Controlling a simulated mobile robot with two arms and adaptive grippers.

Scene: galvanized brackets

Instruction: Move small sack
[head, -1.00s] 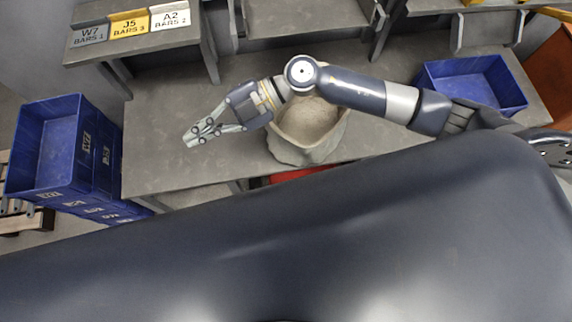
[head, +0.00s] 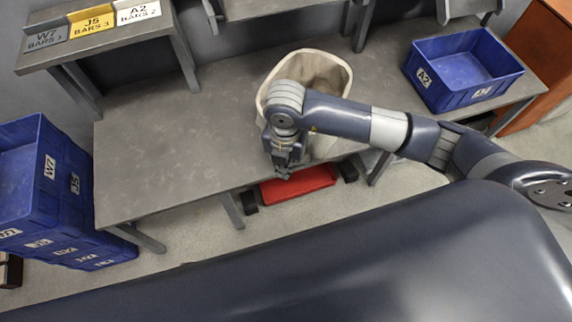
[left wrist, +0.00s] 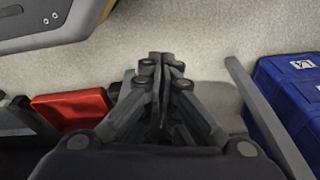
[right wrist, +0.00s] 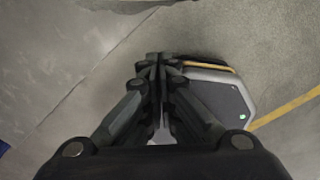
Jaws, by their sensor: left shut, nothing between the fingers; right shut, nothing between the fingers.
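The small sack (head: 322,72) is beige and open at the top.
A blue crate (head: 485,95) stands on the table's right end. Stacked blue crates (head: 50,195) stand on the floor at left. A red object (head: 300,184) lies below the table's front. A shelf with label plates (head: 92,22) is at back left. The table's left part is clear.

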